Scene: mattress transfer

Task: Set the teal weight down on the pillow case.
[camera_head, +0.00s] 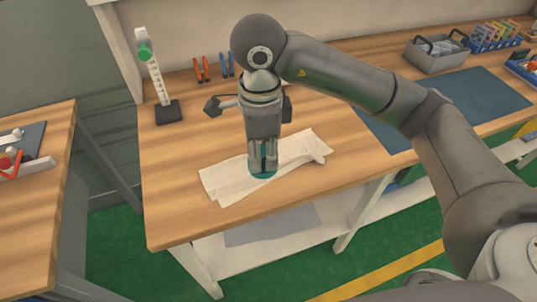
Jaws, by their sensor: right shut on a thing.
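The white pillow case (225,182) lies spread and slightly rumpled on the wooden workbench, with a raised fold at its right end. My right gripper (263,165) points down over the middle of the cloth and is shut on the teal weight (263,175). Only the weight's lower rim and a narrow strip between the fingers show. The weight is at or just above the cloth; I cannot tell whether it touches. My left gripper is not in view.
A stand with a green-topped tube (153,75) is at the bench's back left. Red and blue pliers (201,69) stand behind my gripper. A grey toolbox (437,52) and a blue mat (470,100) are at the right. Bare wood (175,215) lies around the cloth.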

